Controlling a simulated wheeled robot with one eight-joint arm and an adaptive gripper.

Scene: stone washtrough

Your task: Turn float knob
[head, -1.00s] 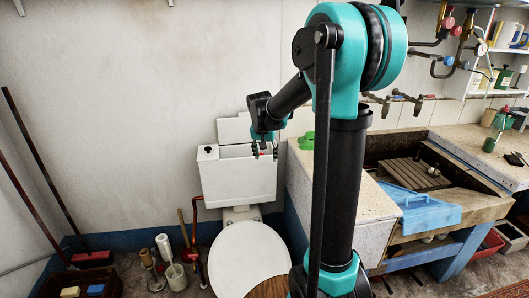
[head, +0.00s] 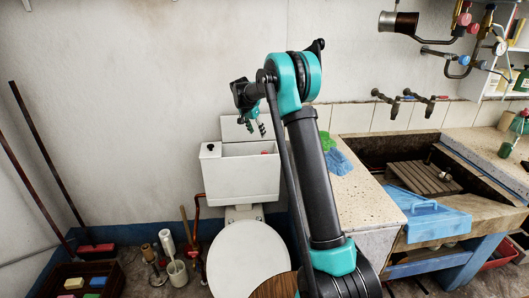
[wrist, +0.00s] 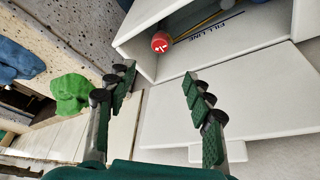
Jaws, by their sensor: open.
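The float knob (wrist: 161,42) is a small red ball with white marks, inside the open white cistern (wrist: 150,62) near its wall in the wrist view. A yellow rod and a dark "FILL LINE" mark show beside it. In the head view a bit of the red knob (head: 264,152) shows in the open top of the cistern (head: 240,182). My gripper (head: 256,127) is above and behind the cistern opening.
A white lid or panel (wrist: 210,105) lies by the cistern. A green cloth (wrist: 70,94) and a blue cloth (wrist: 18,62) lie on the stone counter (head: 362,200). The toilet (head: 247,258) stands below. The wall above the cistern is clear.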

